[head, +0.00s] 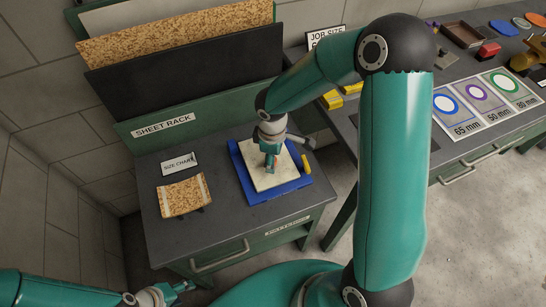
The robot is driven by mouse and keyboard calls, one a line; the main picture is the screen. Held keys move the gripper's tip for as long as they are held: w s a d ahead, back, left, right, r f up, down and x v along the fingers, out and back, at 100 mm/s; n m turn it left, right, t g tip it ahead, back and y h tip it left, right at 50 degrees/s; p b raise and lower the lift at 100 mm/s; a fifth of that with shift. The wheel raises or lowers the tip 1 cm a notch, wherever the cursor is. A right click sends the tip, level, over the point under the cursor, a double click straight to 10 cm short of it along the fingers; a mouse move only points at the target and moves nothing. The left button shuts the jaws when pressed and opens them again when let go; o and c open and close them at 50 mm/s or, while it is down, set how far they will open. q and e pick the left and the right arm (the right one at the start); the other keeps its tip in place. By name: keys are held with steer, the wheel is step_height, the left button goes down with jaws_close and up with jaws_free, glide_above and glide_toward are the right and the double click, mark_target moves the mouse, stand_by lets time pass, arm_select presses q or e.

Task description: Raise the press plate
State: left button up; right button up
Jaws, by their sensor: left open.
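The press has a blue base (251,187) on the dark bench top, with a pale square plate (262,181) lying on it. I cannot tell whether this pale square is the press plate or a sheet. A yellow part (307,158) shows at the base's right side. My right gripper (270,165) points down over the middle of the pale square; its wrist hides its fingertips, so I cannot tell whether it touches or grips. My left gripper (183,290) is open and empty, low at the left, apart from the bench.
A sheet rack (165,126) with upright boards stands behind. A cork piece (184,196) and a size chart sign (179,164) lie left of the press. A second bench at right holds marked circle cards (485,103). A drawer handle (220,256) juts from the front.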

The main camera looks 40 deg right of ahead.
steer(key=shift+f, duration=0.25)
jaws_close()
steer(key=shift+d+r, duration=0.1)
steer(key=shift+r, duration=0.05)
